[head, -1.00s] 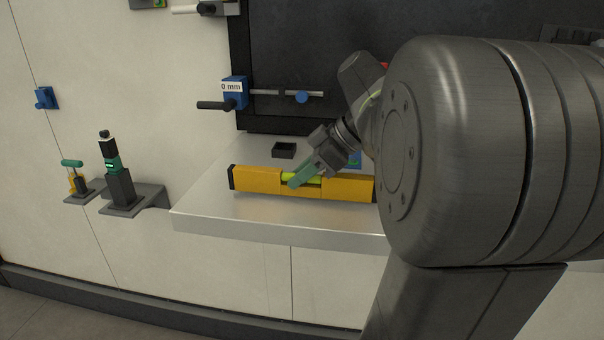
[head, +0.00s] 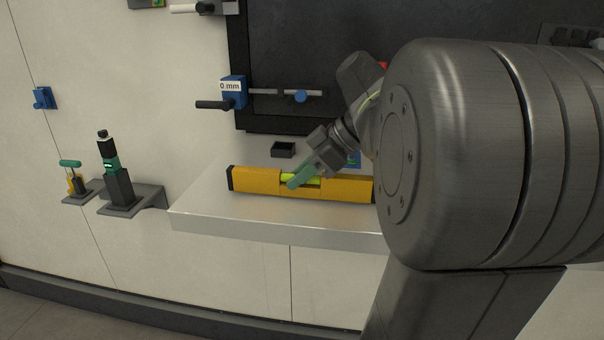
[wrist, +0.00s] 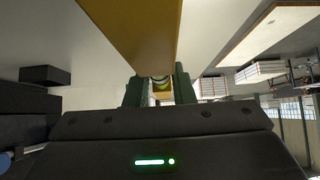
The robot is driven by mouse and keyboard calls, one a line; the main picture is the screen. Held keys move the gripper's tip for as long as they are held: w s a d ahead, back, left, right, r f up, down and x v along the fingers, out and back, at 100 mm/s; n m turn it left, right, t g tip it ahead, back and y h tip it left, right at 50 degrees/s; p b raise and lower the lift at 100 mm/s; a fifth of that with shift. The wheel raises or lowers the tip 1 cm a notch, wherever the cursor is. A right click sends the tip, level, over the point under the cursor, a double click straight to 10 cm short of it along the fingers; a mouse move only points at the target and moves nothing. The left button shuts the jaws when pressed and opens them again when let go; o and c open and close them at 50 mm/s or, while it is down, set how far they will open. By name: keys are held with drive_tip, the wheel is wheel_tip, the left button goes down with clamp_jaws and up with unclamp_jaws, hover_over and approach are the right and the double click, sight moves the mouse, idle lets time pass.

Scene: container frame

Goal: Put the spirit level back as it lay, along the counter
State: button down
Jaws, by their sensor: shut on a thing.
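The yellow spirit level (head: 257,181) has dark ends and a yellow-green vial in its middle. In the head view it lies lengthwise along the metal counter (head: 215,212), at or very near its surface; I cannot tell whether it touches. My gripper (head: 300,178) has green fingers and is shut on the level at its middle. In the wrist view the level (wrist: 135,35) extends up from between the two fingers (wrist: 160,88), with the vial between them. My own arm hides the level's right end and the counter's right part in the head view.
A small black open box (head: 283,149) sits on the counter behind the level. A blue block marked 0 mm (head: 234,91) with a dark handle is on the wall above. Holders with a black-and-green tool (head: 115,177) stand left of the counter. The counter's left end is clear.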

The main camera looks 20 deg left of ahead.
drive_tip(key=shift+f+b, duration=0.35)
drive_tip(key=shift+f, duration=0.05)
drive_tip(key=c, duration=1.1)
unclamp_jaws()
drive_tip(key=shift+c, duration=0.2)
drive_tip(key=v, duration=1.4)
drive_tip(key=shift+a, duration=0.1)
drive_tip(key=x, duration=1.4)
drive_tip(key=shift+r+p, duration=0.3)
drive_tip(key=shift+p, duration=0.05)
